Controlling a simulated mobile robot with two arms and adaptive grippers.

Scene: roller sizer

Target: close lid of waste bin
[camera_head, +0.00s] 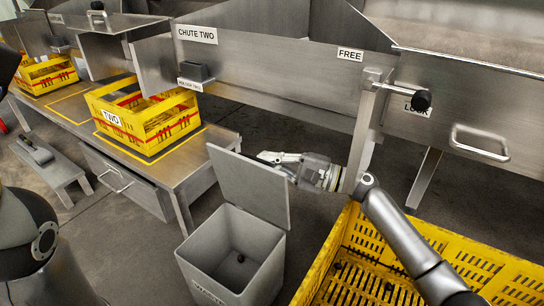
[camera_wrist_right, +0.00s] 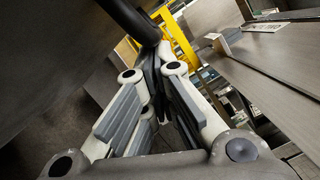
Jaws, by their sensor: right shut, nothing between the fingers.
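The grey waste bin (camera_head: 262,284) stands on the floor at the centre bottom of the head view. Its lid (camera_head: 250,190) stands up open, hinged at the bin's back rim. A small dark lump (camera_head: 240,258) lies inside the bin. My right gripper (camera_head: 262,157) is shut and empty, just past the lid's upper right edge; I cannot tell whether it touches the lid. Its closed fingers (camera_wrist_right: 152,62) also show in the right wrist view, with a plain grey-brown surface to their left that I cannot identify surely. My left gripper is not in view.
A large yellow crate (camera_head: 322,258) stands close to the bin's right. A steel table (camera_head: 180,172) with a yellow crate marked TWO (camera_head: 160,135) is at the left. The chute machine (camera_head: 270,75) and its black-knobbed lever (camera_head: 420,100) stand behind my right arm.

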